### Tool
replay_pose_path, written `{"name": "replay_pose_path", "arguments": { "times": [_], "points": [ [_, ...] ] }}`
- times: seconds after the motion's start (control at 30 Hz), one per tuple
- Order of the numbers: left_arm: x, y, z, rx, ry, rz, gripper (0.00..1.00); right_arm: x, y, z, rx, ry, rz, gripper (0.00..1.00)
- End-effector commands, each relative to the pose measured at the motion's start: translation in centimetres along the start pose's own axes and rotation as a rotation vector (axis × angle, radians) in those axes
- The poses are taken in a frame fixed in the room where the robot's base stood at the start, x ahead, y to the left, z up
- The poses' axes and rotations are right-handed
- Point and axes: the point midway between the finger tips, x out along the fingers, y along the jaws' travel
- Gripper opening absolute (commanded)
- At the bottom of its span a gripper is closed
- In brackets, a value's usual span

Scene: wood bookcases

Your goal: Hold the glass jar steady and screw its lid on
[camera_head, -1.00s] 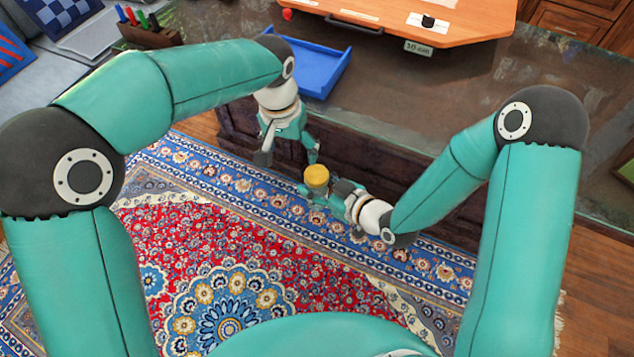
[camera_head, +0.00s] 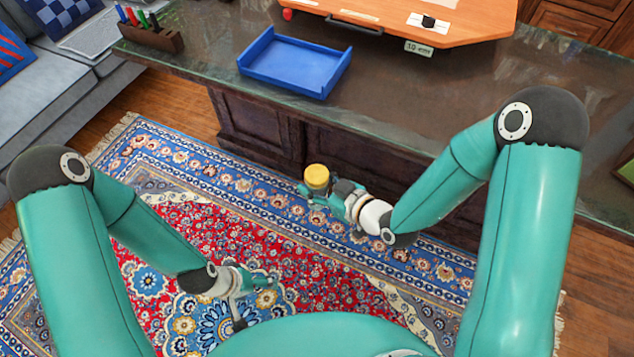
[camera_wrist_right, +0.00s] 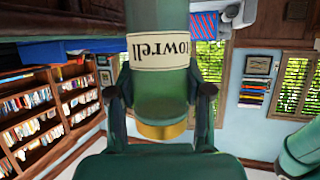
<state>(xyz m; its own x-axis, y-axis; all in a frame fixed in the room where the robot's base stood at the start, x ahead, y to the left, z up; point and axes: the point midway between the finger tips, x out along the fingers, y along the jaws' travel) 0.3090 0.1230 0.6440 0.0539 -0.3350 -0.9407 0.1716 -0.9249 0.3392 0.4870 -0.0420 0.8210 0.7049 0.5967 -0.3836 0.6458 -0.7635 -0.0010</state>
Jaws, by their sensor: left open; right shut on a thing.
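My right gripper (camera_head: 318,195) is shut on the glass jar, which is mostly hidden in the head view. The yellow-gold lid (camera_head: 317,178) shows at the jar's top there. In the right wrist view, which looks upside down, the green jar (camera_wrist_right: 160,22) with a cream label is between the fingers, and the gold lid (camera_wrist_right: 165,131) shows at its lower end in the picture. How tightly the lid sits I cannot tell. My left gripper (camera_head: 254,303) is open and empty, low on the left, well apart from the jar.
A dark desk (camera_head: 400,95) stands behind the jar, with a blue tray (camera_head: 292,75), a pen holder (camera_head: 152,38) and an orange board (camera_head: 440,30) on it. A patterned rug (camera_head: 200,165) covers the floor. The space left of the jar is clear.

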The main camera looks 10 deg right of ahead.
Motion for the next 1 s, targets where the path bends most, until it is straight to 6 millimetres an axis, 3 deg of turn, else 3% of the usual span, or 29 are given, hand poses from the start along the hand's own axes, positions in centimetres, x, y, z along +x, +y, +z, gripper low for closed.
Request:
{"name": "replay_pose_path", "arguments": {
  "times": [0.3,0.47,0.67,0.8,1.0],
  "points": [
    [0.0,0.0,0.0,0.0,0.001,0.0,0.83,0.0,0.1,-0.1,0.0,0.003,0.004,0.0],
    [0.0,0.0,-0.1,0.0,0.001,0.0,0.83,-0.2,1.5,-0.4,0.022,0.002,0.059,0.0],
    [0.0,0.0,-0.1,0.001,0.001,0.0,0.83,-1.6,6.1,-1.0,0.097,0.002,0.244,0.0],
    [0.0,0.0,-0.1,0.001,0.001,0.0,0.83,-3.5,10.3,-1.3,0.17,0.003,0.419,0.0],
    [0.0,0.0,-0.1,0.001,0.001,0.0,0.83,-6.1,14.1,-1.3,0.246,0.003,0.599,0.0]
  ]
}}
